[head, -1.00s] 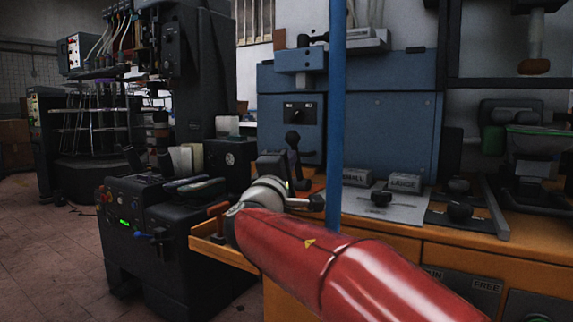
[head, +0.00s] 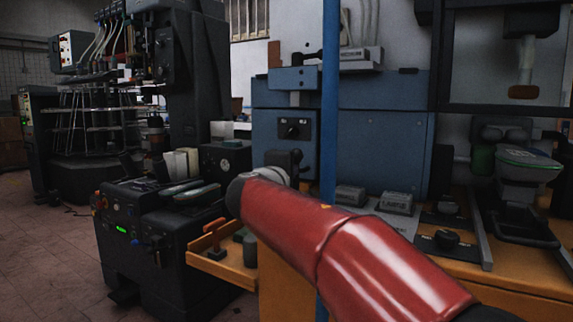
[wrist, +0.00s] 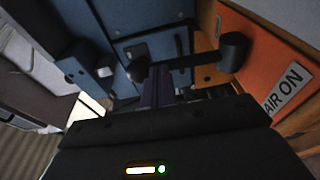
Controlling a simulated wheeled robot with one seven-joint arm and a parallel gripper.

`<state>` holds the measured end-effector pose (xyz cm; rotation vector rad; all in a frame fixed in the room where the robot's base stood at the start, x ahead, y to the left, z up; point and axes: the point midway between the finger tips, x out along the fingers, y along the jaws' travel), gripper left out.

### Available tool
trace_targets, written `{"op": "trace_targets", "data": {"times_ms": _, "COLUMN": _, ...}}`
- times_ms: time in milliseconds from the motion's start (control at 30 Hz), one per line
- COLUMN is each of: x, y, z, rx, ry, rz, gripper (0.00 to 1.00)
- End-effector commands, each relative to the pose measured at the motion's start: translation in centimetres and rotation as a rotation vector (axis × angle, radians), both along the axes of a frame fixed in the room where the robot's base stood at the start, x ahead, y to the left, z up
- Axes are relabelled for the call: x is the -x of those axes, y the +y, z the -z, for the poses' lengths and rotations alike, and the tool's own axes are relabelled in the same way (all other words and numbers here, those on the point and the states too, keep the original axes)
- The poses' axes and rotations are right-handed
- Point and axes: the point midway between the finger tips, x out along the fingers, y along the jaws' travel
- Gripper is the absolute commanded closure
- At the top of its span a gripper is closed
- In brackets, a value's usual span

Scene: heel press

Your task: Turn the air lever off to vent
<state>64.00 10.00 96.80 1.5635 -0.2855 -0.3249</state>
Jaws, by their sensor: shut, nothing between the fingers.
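The black air lever (wrist: 195,62) shows in the wrist view as a bar between a thick round end (wrist: 232,50) at the right and a dark knob (wrist: 138,69) at the left. It lies beside an orange panel with an AIR ON label (wrist: 287,90). My gripper (wrist: 157,78) is shut and empty, its purplish fingers at the knob end of the bar. I cannot tell whether they touch it. In the head view my red arm hides the gripper; a dark shape (head: 284,159) shows just beyond the wrist, too unclear to name.
A blue cabinet (head: 380,140) with a rotary switch stands behind my arm. A blue post (head: 329,90) rises close to the arm. An orange tray (head: 222,266) sits at lower left, beside a dark machine (head: 140,235). Open floor lies at far left.

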Motion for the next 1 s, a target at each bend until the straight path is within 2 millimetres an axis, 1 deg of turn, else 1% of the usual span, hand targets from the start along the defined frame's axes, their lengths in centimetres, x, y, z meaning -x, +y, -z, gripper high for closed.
{"op": "trace_targets", "data": {"times_ms": 100, "x": -0.8, "y": -0.6, "z": 0.2, "rx": 0.003, "ry": 0.0, "rz": 0.002, "gripper": 1.0}}
{"op": "trace_targets", "data": {"times_ms": 400, "x": -2.1, "y": -1.4, "z": 0.0, "rx": 0.005, "ry": -0.001, "rz": 0.001, "gripper": 1.0}}
{"op": "trace_targets", "data": {"times_ms": 700, "x": -2.6, "y": -1.8, "z": -0.2, "rx": 0.005, "ry": -0.001, "rz": 0.001, "gripper": 1.0}}
{"op": "trace_targets", "data": {"times_ms": 1000, "x": -2.7, "y": -1.9, "z": -0.3, "rx": 0.007, "ry": -0.001, "rz": 0.003, "gripper": 1.0}}
